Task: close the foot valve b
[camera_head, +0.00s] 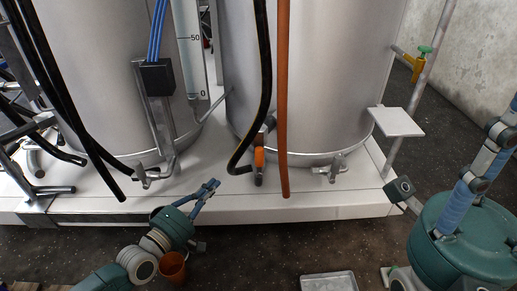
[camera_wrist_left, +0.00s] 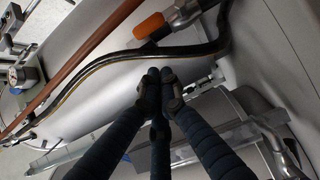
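A foot valve with an orange handle (camera_head: 259,158) sits low at the front of the right-hand steel tank. No label marks it as b. The handle hangs roughly upright beside a black hose. In the left wrist view the orange handle (camera_wrist_left: 150,25) lies above my fingertips, beyond the black hose. My left gripper (camera_head: 212,186) is to the left of the valve and apart from it, over the plinth's front edge. Its fingers also show in the wrist view (camera_wrist_left: 162,88), with tips together and nothing between them.
A black hose (camera_head: 265,80) and an orange-brown pipe (camera_head: 283,100) hang in front of the right tank (camera_head: 335,70). Other fittings (camera_head: 334,168) stick out at the tank feet. A brown cup (camera_head: 172,266) and a grey tray (camera_head: 328,282) are in front of the plinth (camera_head: 345,205).

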